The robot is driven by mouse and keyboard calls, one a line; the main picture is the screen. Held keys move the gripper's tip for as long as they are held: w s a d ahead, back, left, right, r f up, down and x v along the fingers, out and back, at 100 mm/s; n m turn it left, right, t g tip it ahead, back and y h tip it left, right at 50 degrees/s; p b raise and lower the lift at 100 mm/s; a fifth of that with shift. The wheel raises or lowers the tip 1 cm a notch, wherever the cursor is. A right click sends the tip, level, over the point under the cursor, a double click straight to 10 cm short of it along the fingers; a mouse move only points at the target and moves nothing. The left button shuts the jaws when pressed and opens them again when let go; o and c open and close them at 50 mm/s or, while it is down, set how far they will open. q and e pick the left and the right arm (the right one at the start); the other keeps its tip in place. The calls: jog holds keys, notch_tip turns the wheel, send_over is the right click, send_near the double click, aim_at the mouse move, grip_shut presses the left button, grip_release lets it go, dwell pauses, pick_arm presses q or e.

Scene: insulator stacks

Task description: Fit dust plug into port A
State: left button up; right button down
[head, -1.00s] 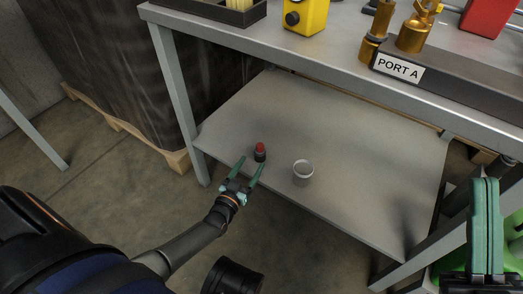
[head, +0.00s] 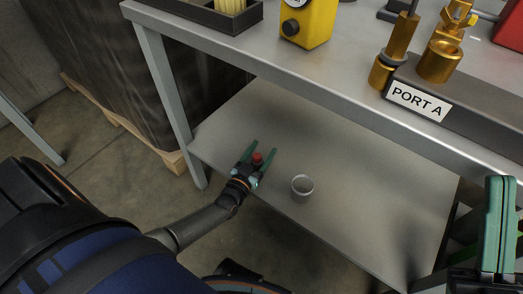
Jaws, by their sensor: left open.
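The dust plug (head: 257,158), with a red top, stands on the lower shelf; its dark lower part is mostly hidden by my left gripper. My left gripper (head: 264,149) is open, with one green finger on each side of the plug. I cannot tell if either finger touches it. The PORT A label (head: 418,102) is on the front of a dark block on the upper bench. Brass fittings (head: 439,62) stand at the block, above and left of the label. My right gripper (head: 500,225) is at the right edge, its green fingers together with nothing visible between them.
A small clear cup (head: 302,188) stands on the lower shelf (head: 350,190), right of my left gripper. The bench top edge (head: 300,92) overhangs the shelf, and a bench leg (head: 172,115) stands at left. A yellow device (head: 312,25) is on top.

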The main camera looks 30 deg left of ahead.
pick_arm(q)
jog(key=shift+w, duration=0.15)
grip_shut()
dwell(0.4)
